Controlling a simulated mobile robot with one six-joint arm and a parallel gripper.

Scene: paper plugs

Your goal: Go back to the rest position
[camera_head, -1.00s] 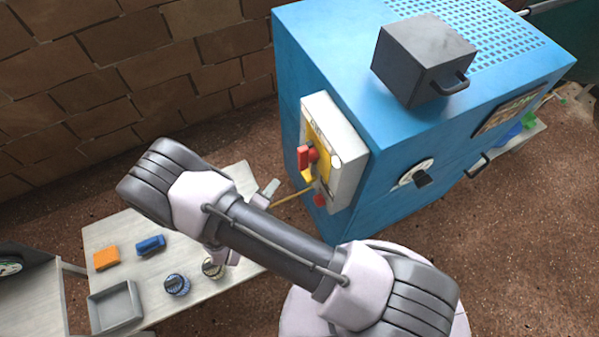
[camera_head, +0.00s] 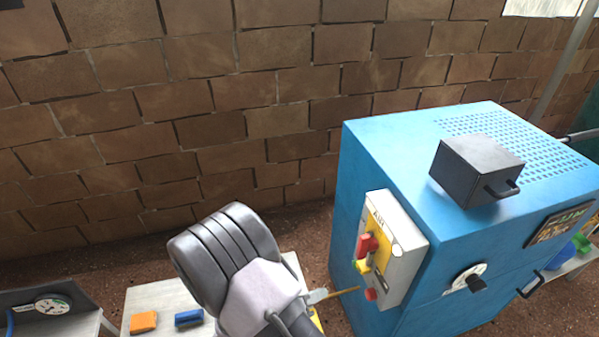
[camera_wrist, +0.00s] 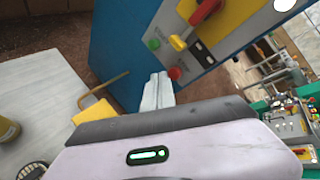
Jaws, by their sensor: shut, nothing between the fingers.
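My gripper (camera_wrist: 157,92) is shut with nothing between its fingers, in front of the blue machine (camera_wrist: 118,50). In the wrist view its tips appear close to the red button (camera_wrist: 175,73) on the machine's control panel (camera_wrist: 188,65); I cannot tell whether they touch. In the head view my gripper (camera_head: 317,295) shows small beside my arm, left of the control panel (camera_head: 408,255). The panel has a red rotary switch (camera_head: 367,245) on a yellow plate. A green button (camera_wrist: 153,44) also shows in the wrist view.
A pale table (camera_head: 150,302) with an orange block (camera_head: 143,321) and a blue block (camera_head: 188,317) lies left of my arm. A dark box (camera_head: 478,172) stands on the machine. A brick wall (camera_head: 240,100) is behind.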

